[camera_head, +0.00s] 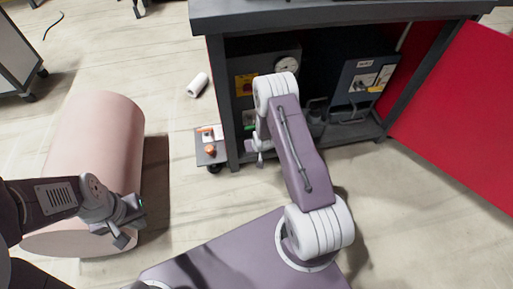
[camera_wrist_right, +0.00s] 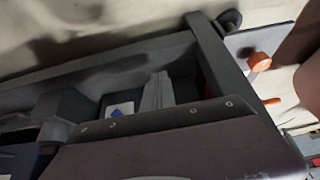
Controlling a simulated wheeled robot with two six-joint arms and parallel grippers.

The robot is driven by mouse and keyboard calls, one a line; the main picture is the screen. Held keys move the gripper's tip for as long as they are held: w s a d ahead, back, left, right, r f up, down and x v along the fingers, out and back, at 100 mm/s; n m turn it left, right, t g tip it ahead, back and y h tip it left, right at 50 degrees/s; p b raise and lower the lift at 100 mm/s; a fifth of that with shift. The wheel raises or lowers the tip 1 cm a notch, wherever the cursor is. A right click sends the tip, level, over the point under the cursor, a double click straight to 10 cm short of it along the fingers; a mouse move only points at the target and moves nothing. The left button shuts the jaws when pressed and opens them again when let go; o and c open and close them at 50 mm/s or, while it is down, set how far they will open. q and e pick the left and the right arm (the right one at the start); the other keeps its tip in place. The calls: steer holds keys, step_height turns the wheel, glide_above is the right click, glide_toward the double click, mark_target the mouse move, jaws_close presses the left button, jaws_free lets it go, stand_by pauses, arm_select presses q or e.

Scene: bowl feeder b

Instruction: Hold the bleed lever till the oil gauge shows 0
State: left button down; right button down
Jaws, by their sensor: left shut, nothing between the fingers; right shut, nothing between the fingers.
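A round white oil gauge (camera_head: 287,65) shows on the grey unit inside the open cabinet; its reading is too small to tell. I cannot make out the bleed lever for certain; my right arm covers part of the unit. My right gripper (camera_head: 259,158) is at the cabinet's front opening, below the gauge, shut and empty. Its closed fingers (camera_wrist_right: 157,92) also show in the right wrist view, over the cabinet's floor. My left gripper (camera_head: 131,214) is shut and empty, in front of the pink cylinder, far from the cabinet.
The dark cabinet (camera_head: 222,100) has a red door (camera_head: 460,90) open at right. A dark unit with labels (camera_head: 362,75) stands inside. A small low platform (camera_head: 203,158) with an orange knob (camera_head: 210,150) sits left of it. A large pink cylinder (camera_head: 95,140) and a white roll (camera_head: 197,85) lie at left.

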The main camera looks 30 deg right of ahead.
steer(key=shift+r, duration=0.1)
